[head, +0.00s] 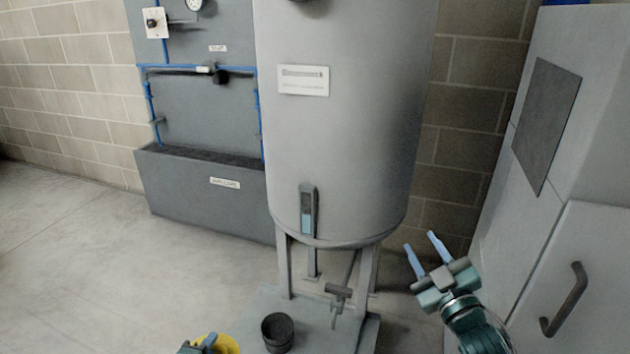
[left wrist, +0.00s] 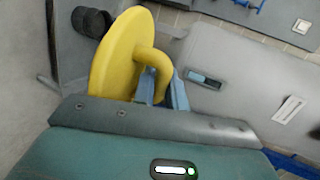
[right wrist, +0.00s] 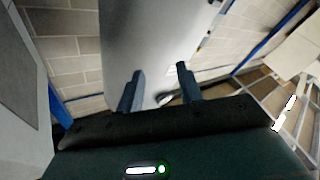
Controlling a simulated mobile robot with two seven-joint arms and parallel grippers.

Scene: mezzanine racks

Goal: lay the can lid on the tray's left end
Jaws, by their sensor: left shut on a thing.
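The yellow can lid (left wrist: 118,52) is a round disc with a curved handle, seen large in the left wrist view. My left gripper (left wrist: 163,92) is shut on the lid's handle. In the head view the lid (head: 222,344) shows only in part at the bottom edge, beside my left gripper (head: 207,344). My right gripper (head: 427,250) is open and empty, in front of the grey cabinet. It also shows open in the right wrist view (right wrist: 160,90). I see no tray in these views.
A large grey tank (head: 345,130) on legs stands ahead, with a tap (head: 338,292) below it. A dark cup (head: 278,332) stands on the tank's base. A grey cabinet (head: 590,260) with a handle is at the right. The floor at left (head: 80,260) is clear.

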